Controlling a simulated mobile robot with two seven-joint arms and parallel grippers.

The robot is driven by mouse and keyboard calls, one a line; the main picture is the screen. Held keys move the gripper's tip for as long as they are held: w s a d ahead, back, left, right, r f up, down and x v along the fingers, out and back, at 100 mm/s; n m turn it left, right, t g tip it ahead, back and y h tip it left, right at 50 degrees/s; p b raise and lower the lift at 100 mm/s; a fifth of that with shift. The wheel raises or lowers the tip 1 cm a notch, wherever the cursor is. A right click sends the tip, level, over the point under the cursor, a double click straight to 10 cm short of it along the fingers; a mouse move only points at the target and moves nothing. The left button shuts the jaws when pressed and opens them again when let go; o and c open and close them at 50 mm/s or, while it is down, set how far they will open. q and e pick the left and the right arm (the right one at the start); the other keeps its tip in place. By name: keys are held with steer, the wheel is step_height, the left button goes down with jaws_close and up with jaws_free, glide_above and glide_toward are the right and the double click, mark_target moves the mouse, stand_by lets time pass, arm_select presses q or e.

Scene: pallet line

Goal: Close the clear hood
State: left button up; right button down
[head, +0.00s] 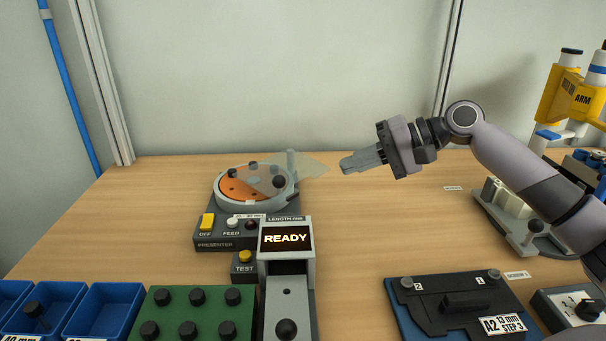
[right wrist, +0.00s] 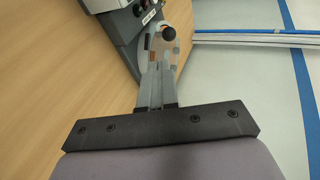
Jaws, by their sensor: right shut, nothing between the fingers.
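The clear hood (head: 312,164) is a thin see-through sheet on the round presenter (head: 216,199) with the orange disc (head: 234,188). It reaches over part of the disc and out past its right rim, by a grey post (head: 291,165). A black knob (head: 279,181) shows at the disc's right side; a dark knob (right wrist: 168,33) also shows ahead of the fingers in the right wrist view. My right gripper (head: 345,166) is shut and empty, just right of the hood. Whether it touches the hood cannot be told. My left gripper is out of view.
A gauge reading READY (head: 286,239) stands in front of the presenter. Blue bins (head: 105,305) and a green pegged block (head: 175,310) are front left. A dark A2 fixture (head: 450,310) is front right. A grey fixture (head: 515,222) stands right. The table's middle right is clear.

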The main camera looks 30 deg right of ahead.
steer(key=r+p+x, duration=0.1)
steer(key=x, duration=0.9)
steer(key=shift+w+a+f, duration=0.2)
steer(key=shift+w+a, duration=0.1)
steer(key=shift+a, duration=0.1)
